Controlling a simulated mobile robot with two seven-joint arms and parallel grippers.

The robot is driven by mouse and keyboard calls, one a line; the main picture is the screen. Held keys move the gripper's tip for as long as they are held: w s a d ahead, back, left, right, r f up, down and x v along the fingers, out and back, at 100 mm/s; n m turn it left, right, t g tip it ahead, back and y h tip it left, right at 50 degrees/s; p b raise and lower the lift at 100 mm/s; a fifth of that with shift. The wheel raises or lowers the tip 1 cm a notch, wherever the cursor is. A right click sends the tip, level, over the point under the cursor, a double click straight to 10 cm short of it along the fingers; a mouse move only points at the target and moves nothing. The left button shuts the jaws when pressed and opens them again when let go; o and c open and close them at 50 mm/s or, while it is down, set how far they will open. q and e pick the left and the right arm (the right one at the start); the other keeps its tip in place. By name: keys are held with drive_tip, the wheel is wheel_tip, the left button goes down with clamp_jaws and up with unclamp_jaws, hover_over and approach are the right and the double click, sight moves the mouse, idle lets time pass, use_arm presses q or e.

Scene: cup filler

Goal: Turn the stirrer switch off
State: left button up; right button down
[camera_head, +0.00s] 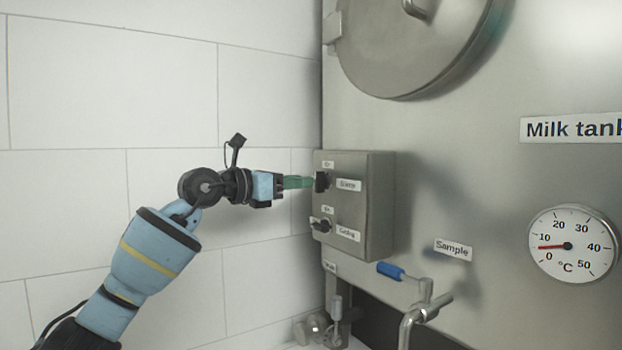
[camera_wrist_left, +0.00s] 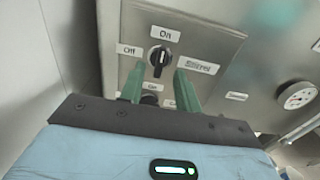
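The stirrer switch (camera_head: 322,181) is a black rotary knob, the upper one on a grey metal box (camera_head: 376,207). In the left wrist view the stirrer switch (camera_wrist_left: 160,59) has an On label above, an Off label to its left and a Stirrer label to its right. Its handle stands about upright, towards On. My left gripper (camera_head: 310,182) is at the box front with its green fingers pointing at the knob. In the wrist view the left gripper (camera_wrist_left: 160,68) is open, one finger on each side of the knob. Contact cannot be made out. My right gripper is not in view.
A cooling switch (camera_head: 320,225) sits just below on the same box. A blue-handled sample tap (camera_head: 392,271) and a dial thermometer (camera_head: 572,246) are on the milk tank to the right. A white tiled wall (camera_head: 170,80) is on the left.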

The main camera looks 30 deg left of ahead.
sight(320, 182)
use_arm(q)
drive_tip(key=shift+x, duration=2.2)
clamp_jaws()
